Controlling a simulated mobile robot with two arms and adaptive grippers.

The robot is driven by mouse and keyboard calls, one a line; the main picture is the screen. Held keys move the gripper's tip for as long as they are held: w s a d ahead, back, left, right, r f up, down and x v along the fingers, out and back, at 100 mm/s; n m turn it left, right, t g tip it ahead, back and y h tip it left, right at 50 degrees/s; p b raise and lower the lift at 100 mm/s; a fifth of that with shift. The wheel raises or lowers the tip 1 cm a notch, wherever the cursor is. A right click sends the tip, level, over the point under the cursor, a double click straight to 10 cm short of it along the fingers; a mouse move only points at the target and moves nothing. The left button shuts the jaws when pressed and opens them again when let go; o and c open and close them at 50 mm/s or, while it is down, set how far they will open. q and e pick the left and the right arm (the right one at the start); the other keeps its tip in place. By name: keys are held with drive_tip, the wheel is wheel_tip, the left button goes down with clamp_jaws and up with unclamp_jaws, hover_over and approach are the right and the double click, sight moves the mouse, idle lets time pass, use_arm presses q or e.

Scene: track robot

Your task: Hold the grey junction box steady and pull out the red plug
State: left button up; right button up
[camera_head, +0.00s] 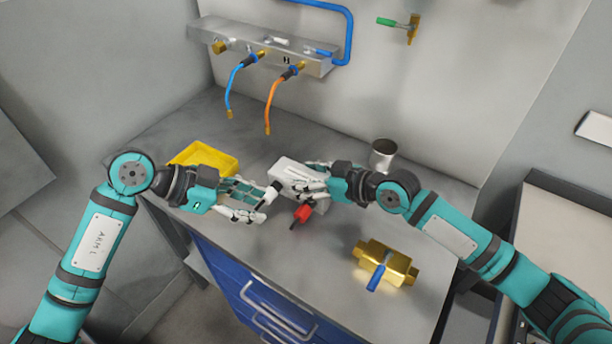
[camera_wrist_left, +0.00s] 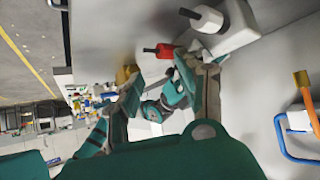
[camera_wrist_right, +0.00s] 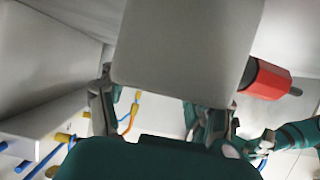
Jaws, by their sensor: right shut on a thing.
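The grey junction box (camera_head: 290,172) is held above the worktop in the head view. My right gripper (camera_wrist_right: 160,108) is shut on it, a finger on each side. The red plug (camera_head: 303,213) sticks out from the box's near side; in the right wrist view the red plug (camera_wrist_right: 268,80) sits against the box's side.
A yellow tray (camera_head: 228,161) lies behind my left gripper. A metal cup (camera_head: 383,155) stands behind my right arm. A brass valve with a blue handle (camera_head: 385,262) lies front right. A wall manifold (camera_head: 240,40) has blue and orange hoses hanging. The front middle worktop is clear.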

use_arm(q)
drive_tip(key=o, duration=0.3)
drive_tip(key=shift+s+d+r, duration=0.1)
drive_tip(key=shift+d, duration=0.05)
drive_tip(key=s+d+r+t+h, duration=0.25)
drive_tip(key=r+t+h, duration=0.2)
drive_tip(key=r, duration=0.35)
drive_tip(key=s+d+r+t+h, duration=0.25)
drive_tip(key=d+r+h, duration=0.2)
drive_tip(key=r, duration=0.25)
drive_tip(key=w+a+f+n+t+y, duration=0.1)
drive_tip(key=w+a+n+t+y, duration=0.15)
drive_tip(key=n+t, duration=0.35)
drive_tip(key=n+g+y, duration=0.3)
drive_tip(key=g+y, duration=0.1)
drive_tip(key=y, duration=0.5)
approach(299, 217)
drive_tip(key=shift+v, duration=1.1)
drive_tip(key=shift+d+f+y, duration=0.15)
drive_tip(key=shift+y, duration=0.1)
drive_tip(key=x, duration=1.1)
drive_tip(key=shift+w+d, duration=0.2)
drive_tip(key=shift+w, duration=0.1)
clamp_jaws()
